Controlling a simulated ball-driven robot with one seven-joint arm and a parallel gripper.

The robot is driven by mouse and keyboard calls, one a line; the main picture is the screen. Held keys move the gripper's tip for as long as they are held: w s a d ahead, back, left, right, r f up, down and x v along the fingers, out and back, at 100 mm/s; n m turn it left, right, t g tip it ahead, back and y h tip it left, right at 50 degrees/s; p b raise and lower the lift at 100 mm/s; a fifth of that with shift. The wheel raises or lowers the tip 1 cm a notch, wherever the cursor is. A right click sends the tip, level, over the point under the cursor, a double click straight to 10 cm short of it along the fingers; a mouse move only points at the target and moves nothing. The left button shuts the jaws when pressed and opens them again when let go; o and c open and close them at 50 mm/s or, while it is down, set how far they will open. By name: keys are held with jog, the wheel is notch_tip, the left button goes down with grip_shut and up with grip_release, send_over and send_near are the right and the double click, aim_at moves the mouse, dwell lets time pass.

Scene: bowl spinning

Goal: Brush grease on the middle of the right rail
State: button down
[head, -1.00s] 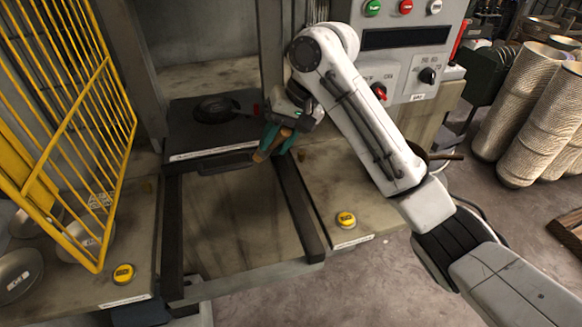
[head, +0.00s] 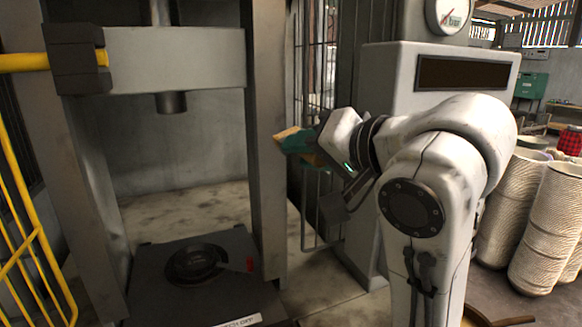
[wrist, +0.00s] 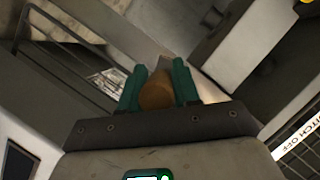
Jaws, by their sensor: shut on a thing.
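My gripper (head: 292,143) is raised beside the right upright rail (head: 265,205) of the press, at about mid-height in the head view. Its teal fingers are shut on a brown wooden piece, likely the brush handle (head: 287,132). In the wrist view my gripper (wrist: 158,84) has the brush's rounded brown end (wrist: 157,94) between its fingers. The bristles cannot be made out. Whether the brush touches the upright cannot be told. No grease can be made out on the upright.
A black round die (head: 195,263) with a red-tipped piece beside it sits on the dark press bed (head: 160,300). A press crosshead (head: 185,60) spans the uprights. A yellow guard (head: 20,225) stands left. A control cabinet (head: 400,75) is behind my arm; ribbed stacks (head: 545,235) stand right.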

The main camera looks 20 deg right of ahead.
jog(key=shift+w+b, duration=0.7)
jog(key=shift+w, duration=2.1)
jog(key=shift+w+p, duration=0.35)
jog(key=shift+w, duration=0.55)
jog(key=shift+f, duration=0.15)
notch_tip(320, 180, down, 18)
jog(key=b, duration=0.4)
dwell(1.1)
jog(key=shift+f, duration=0.15)
